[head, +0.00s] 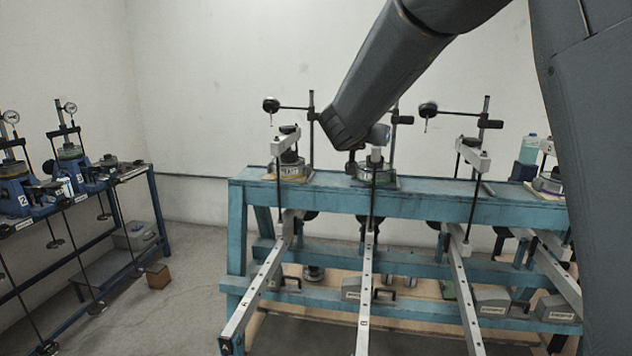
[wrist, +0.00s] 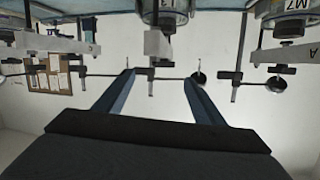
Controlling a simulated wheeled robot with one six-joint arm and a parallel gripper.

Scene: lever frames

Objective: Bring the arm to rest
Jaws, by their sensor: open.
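My arm comes down from the top right of the head view, and its dark end is in front of the middle of the teal lever frame (head: 400,196). My gripper (wrist: 159,82) shows in the wrist view with its two blue-grey fingers spread apart and nothing between them. The wrist view looks upside down, with the frame's fittings hanging from the top. A metal cylinder (wrist: 165,12) lies beyond the fingertips. In the head view my arm hides the fingers and part of the second lever station, so I cannot tell the gap to it.
Long perforated lever beams (head: 262,290) jut toward me from the teal frame. Dial gauges on posts, one at the left (head: 271,105) and one at the right (head: 428,110), stand near my arm. A blue bench (head: 155,215) with devices is at the left. Bare floor lies between.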

